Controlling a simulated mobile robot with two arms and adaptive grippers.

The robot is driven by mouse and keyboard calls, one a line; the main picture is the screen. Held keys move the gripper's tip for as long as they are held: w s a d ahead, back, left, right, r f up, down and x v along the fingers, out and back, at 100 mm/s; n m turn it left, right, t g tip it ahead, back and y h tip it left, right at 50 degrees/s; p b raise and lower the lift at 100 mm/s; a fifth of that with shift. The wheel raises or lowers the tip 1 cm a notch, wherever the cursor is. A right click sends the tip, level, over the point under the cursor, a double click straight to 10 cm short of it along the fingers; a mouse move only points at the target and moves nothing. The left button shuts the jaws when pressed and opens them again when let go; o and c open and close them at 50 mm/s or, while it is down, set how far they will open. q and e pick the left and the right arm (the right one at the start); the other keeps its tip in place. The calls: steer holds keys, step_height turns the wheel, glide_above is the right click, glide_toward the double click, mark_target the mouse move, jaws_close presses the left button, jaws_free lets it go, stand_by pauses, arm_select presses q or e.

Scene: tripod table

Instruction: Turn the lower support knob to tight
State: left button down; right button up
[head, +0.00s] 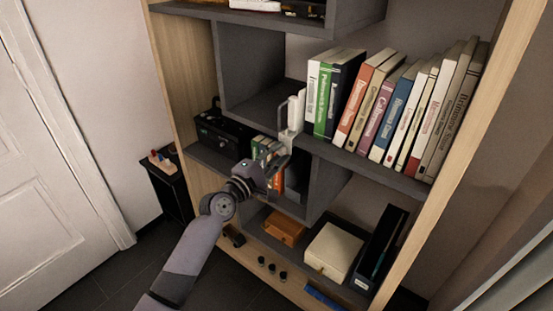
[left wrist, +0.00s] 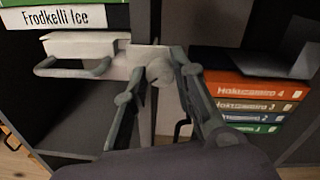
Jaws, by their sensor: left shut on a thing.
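A white clamp-like support (head: 293,118) is fixed at the shelf edge, just left of the books on the middle shelf. It also shows in the left wrist view (left wrist: 90,45), with a grey loop handle (left wrist: 72,68) on its left side. A small rounded light-grey knob (left wrist: 159,72) sits at its lower right. My left gripper (head: 280,162) reaches up to the support's lower end. In the left wrist view its two fingers (left wrist: 160,85) close around the knob from either side. The knob's mark or setting cannot be read.
A row of upright books (head: 390,110) stands right of the support. Stacked books (left wrist: 250,105) lie in the compartment beside my gripper. Below are an orange box (head: 285,228), a cream box (head: 333,251) and a black file holder (head: 380,248). A black case (head: 222,130) stands left.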

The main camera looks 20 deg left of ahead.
arm_select(q)
steer(key=m, duration=0.2)
steer(key=m+b, duration=0.1)
steer(key=m, duration=0.1)
steer(key=shift+f+m, duration=0.2)
steer(key=shift+m, duration=0.2)
steer(key=shift+m+h+b, duration=0.3)
steer(key=shift+m+b, duration=0.35)
steer(key=shift+m, duration=1.25)
steer(key=c, duration=1.3)
jaws_free()
steer(key=shift+r, duration=0.15)
steer(key=v, duration=1.2)
steer(key=shift+a+r, duration=0.1)
steer(key=shift+r, duration=0.05)
